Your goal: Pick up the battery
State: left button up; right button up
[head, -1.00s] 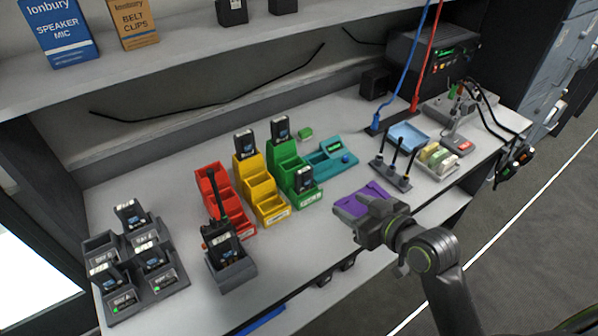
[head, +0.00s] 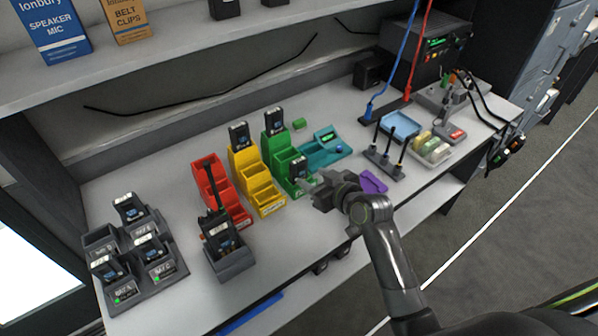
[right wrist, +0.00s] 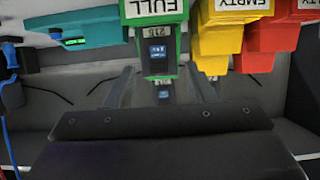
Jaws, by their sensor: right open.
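A black battery (head: 299,168) with a blue label sits in the front compartment of the green stepped bin (head: 285,158). Another dark battery (head: 274,122) stands in that bin's back compartment. My right gripper (head: 314,188) is open and empty, just in front of the green bin and close to the front battery. In the right wrist view, which is upside down, the front battery (right wrist: 157,50) shows between and beyond the two open fingers (right wrist: 160,85), under the FULL label on the green bin (right wrist: 180,35). My left gripper is not in view.
Yellow (head: 258,180) and red (head: 227,192) bins stand left of the green one. A radio in a black holder (head: 229,263) and a charger rack (head: 145,283) with several batteries are further left. A teal tester (head: 325,148), purple piece (head: 373,182) and antenna rack (head: 384,166) are right.

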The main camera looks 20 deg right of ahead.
aim_at(302, 173)
jog(key=shift+f+p+x, duration=0.25)
jog(key=shift+p+x, duration=0.05)
jog(key=shift+x, duration=1.9)
jog(key=shift+d, duration=0.15)
jog(key=c, duration=0.6)
